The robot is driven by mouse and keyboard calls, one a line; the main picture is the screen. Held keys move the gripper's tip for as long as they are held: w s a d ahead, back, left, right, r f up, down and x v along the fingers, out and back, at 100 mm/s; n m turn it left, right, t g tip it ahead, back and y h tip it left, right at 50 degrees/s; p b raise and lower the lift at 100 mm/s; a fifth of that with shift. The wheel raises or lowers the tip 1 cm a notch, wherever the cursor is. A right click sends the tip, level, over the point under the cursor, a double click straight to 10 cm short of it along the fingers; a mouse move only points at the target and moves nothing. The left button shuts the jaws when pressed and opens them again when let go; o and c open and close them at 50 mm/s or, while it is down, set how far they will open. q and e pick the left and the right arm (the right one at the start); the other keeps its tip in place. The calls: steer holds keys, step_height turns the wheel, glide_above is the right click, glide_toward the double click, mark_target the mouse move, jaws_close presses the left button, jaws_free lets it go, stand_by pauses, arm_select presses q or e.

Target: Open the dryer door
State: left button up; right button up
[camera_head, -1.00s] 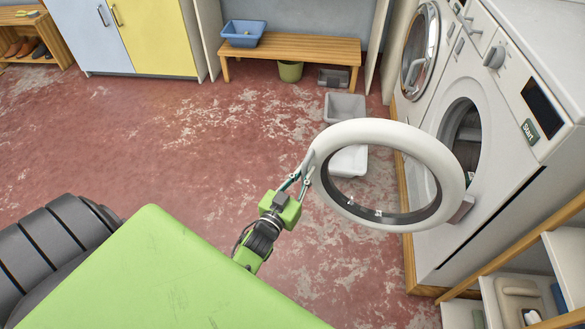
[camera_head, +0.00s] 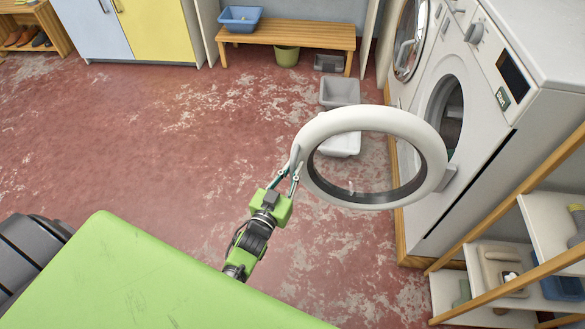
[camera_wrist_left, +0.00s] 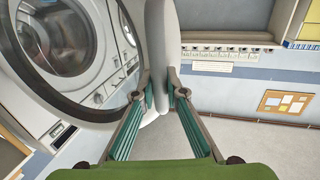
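The dryer (camera_head: 480,165) is a white front loader at the right of the head view, with a dark round opening. Its ring-shaped white door (camera_head: 437,140) stands swung wide out from the front, its right side near the hinge (camera_head: 447,180). My left gripper (camera_head: 294,172) is at the door's left edge, away from the hinge. In the left wrist view its two fingers (camera_wrist_left: 160,88) are closed around the white rim (camera_wrist_left: 160,40), one on each side. The exact contact is partly hidden by the fingers. My right gripper is in neither view.
Another white machine (camera_head: 408,50) stands beyond the dryer. A wooden shelf (camera_head: 500,235) is at the lower right. Grey and white tubs (camera_head: 340,92) lie on the floor behind the door. A bench (camera_head: 290,35) stands at the back. The red floor at left is open.

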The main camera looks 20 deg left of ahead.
arm_select(q)
steer(key=o, duration=0.4)
steer(key=shift+a+r, duration=0.1)
steer(key=shift+a, duration=0.05)
steer(key=shift+c, duration=0.2)
steer(key=shift+s, duration=0.15)
steer(key=s, duration=1.1)
steer(key=shift+s, duration=0.4)
